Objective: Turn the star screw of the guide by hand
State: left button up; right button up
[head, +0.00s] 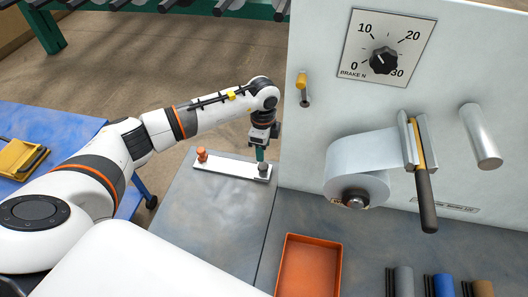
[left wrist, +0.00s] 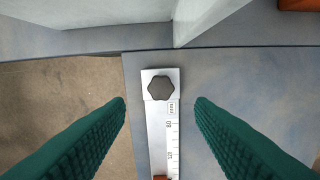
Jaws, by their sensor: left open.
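The guide is a pale flat bar with a printed scale (head: 228,167), lying on the grey table left of the white machine panel. Its dark star screw (left wrist: 161,88) sits at the end of the bar in the left wrist view. The screw also shows in the head view (head: 263,169), just below my gripper. My left gripper (left wrist: 160,102) is open, its two green fingers on either side of the bar and apart from the screw. In the head view the left gripper (head: 261,155) points down over the screw end. My right gripper is not in view.
An orange knob (head: 202,155) stands at the bar's other end. The white panel (head: 310,150) rises close to the right of my gripper. It carries a brake dial (head: 383,60) and a roll (head: 358,172). An orange tray (head: 308,266) lies in front. The grey table left of it is clear.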

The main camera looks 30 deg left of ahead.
aim_at(263, 166)
pick_arm(q)
notch_tip(263, 166, down, 8)
jog(key=b, duration=0.6)
jog(key=shift+s+r, duration=0.1)
jog(key=shift+r, duration=0.35)
jog(key=shift+f, duration=0.1)
jog(key=c, duration=0.8)
